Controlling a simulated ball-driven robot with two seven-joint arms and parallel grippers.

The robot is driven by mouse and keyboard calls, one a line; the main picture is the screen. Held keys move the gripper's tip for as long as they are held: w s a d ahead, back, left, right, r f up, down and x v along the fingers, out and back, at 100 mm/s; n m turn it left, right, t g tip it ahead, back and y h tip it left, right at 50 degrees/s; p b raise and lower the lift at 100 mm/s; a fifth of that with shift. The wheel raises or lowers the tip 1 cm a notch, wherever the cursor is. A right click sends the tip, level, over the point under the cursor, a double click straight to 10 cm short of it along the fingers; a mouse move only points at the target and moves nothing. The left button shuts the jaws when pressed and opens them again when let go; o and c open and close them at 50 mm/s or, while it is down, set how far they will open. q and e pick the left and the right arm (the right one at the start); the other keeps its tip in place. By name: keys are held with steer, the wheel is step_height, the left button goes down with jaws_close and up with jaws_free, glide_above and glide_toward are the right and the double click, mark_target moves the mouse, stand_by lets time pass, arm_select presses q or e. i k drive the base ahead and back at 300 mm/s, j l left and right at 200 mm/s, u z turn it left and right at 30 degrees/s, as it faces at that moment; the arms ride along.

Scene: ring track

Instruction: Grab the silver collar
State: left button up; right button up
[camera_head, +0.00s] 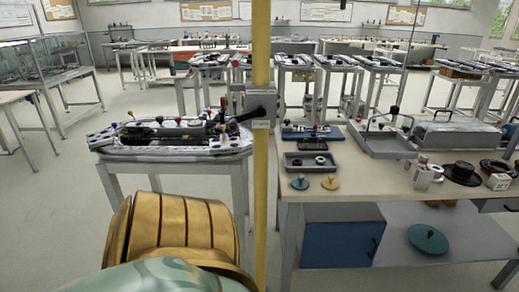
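I cannot pick out a silver collar for certain. A small dark tray (306,168) on the right workbench holds ring-like parts, including a dark ring (320,160) with a light centre. They are too small to tell whether one is silver. On the left table (176,162), the oval track (207,149) carries dark and silver parts with several coloured knobs, and no collar can be told apart there. Neither of my grippers is in view.
A yellow pole (261,180) with a grey bracket and black handle (256,107) stands between the left table and the right workbench (371,180). The workbench holds teal and yellow knobs, a wire-handled tray (381,142) and a black hat-like part (462,173).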

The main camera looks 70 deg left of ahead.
mark_target(320, 161)
steer(key=u, duration=1.9)
